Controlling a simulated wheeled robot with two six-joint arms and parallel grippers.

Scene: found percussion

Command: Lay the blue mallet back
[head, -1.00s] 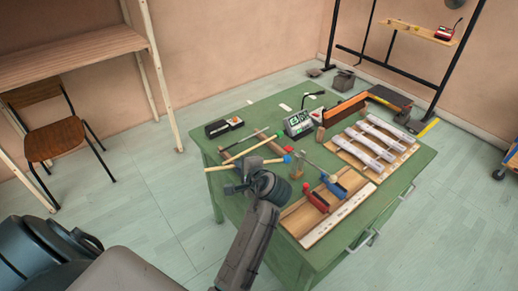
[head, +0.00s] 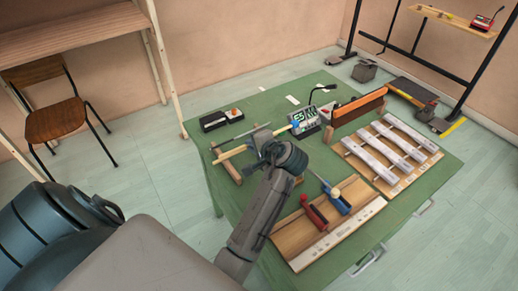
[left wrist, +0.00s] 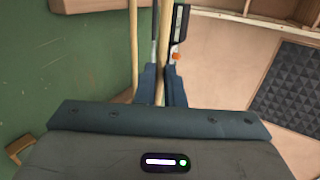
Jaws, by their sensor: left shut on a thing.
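My left gripper (head: 262,140) is above the left part of the green table (head: 340,115), shut on a pale wooden mallet handle. In the left wrist view the handle (left wrist: 160,45) runs between the two fingers (left wrist: 160,88). The blue mallet head (head: 296,128) shows just right of the gripper, in front of the display box. A second pale stick (left wrist: 133,45) lies beside the fingers. A wooden rest (head: 231,170) stands at the table's left, with a stick (head: 230,154) near it. My arm hides much of the rest area. My right gripper is not in view.
A display box (head: 305,121) stands just behind the mallet head. A black case (head: 220,120) sits at the back left. Metal bars (head: 402,147) lie at the right.

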